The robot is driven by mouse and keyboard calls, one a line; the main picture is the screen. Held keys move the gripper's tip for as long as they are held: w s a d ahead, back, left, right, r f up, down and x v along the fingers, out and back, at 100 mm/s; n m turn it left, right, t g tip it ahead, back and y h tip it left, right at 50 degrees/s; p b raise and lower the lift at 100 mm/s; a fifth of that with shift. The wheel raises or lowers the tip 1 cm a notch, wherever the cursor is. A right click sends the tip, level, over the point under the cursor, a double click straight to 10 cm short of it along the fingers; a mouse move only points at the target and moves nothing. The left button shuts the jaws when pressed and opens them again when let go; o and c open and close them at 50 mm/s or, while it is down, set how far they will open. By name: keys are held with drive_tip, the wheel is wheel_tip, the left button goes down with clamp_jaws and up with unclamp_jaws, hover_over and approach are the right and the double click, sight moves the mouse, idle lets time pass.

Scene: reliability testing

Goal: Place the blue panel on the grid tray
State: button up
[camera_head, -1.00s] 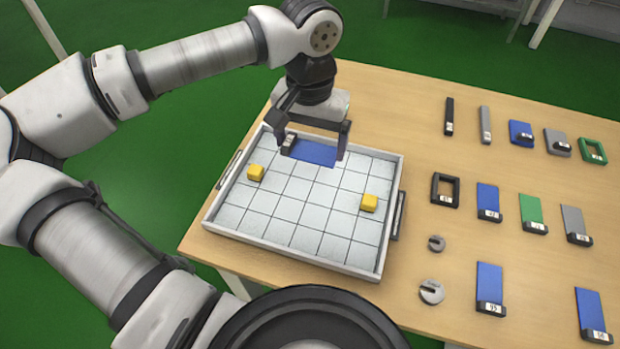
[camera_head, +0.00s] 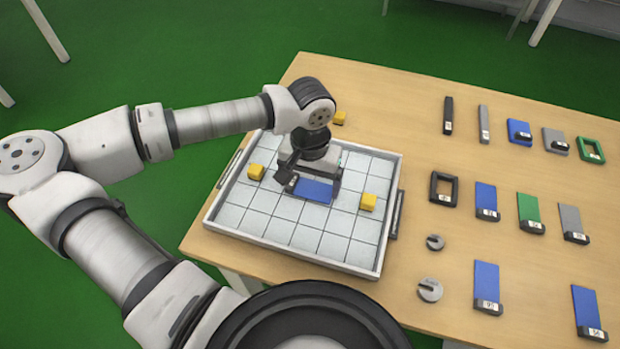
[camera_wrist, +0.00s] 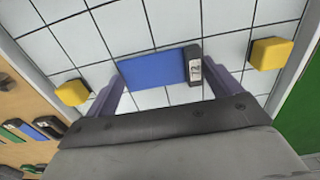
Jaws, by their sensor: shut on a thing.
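The grid tray (camera_head: 270,238) is a white tiled tray with raised pale walls on the table. The blue panel (camera_head: 315,191) is in my gripper (camera_head: 312,188), low over the middle of the tray between two yellow blocks. In the wrist view the blue panel (camera_wrist: 152,69) lies flat between the fingers of my gripper (camera_wrist: 165,85), with its dark end piece labelled 72 at the right finger. I cannot tell whether the panel touches the tiles.
Yellow blocks (camera_head: 255,171) and (camera_head: 367,201) sit on the tray at left and right; another yellow block (camera_head: 339,118) is at the back. Several panels, a black frame (camera_head: 444,189) and slotted grey discs (camera_head: 430,290) lie on the table (camera_head: 400,110) at right. The tray's front tiles are clear.

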sight(310, 189)
drive_tip(key=shift+f+b, duration=0.2)
drive_tip(key=shift+b, duration=0.1)
drive_tip(key=o, duration=0.7)
drive_tip(key=shift+r, duration=0.1)
wheel_tip(310, 189, up, 12)
drive_tip(key=shift+r+b, duration=0.15)
drive_tip(key=shift+b, duration=0.25)
